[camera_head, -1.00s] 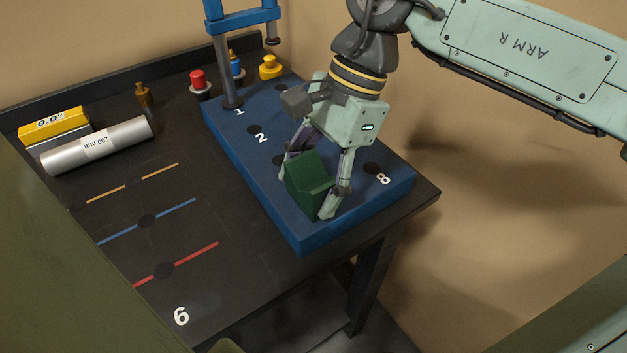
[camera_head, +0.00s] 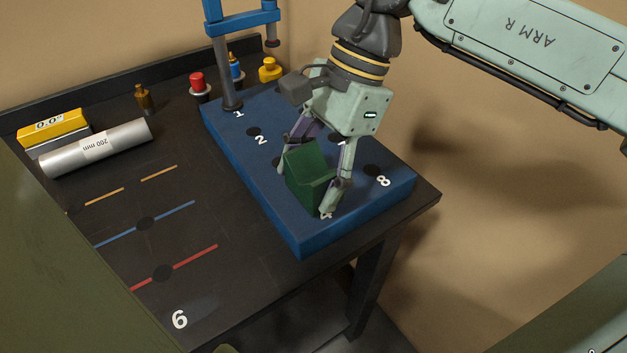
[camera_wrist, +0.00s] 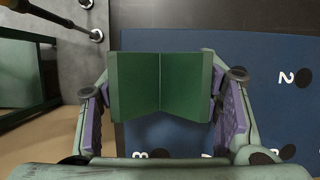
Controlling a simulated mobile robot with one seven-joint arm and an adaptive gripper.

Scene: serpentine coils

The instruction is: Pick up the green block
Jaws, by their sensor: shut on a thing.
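The green block (camera_head: 308,177) has a V-shaped notch and sits between the fingers of my gripper (camera_head: 316,184), above the front part of the blue board (camera_head: 275,200). In the wrist view the green block (camera_wrist: 160,88) fills the space between the purple finger pads, and my gripper (camera_wrist: 162,100) is shut on it from both sides. The number 4 on the board shows just below the block. I cannot tell exactly how far the block is above the board.
A blue frame (camera_head: 240,22) on a post stands at the board's back. Red (camera_head: 198,84), blue and yellow (camera_head: 270,68) knobs are behind. A silver cylinder (camera_head: 97,148) and a yellow gauge box (camera_head: 54,126) lie at the left. The dark table (camera_head: 160,225) is clear at front left.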

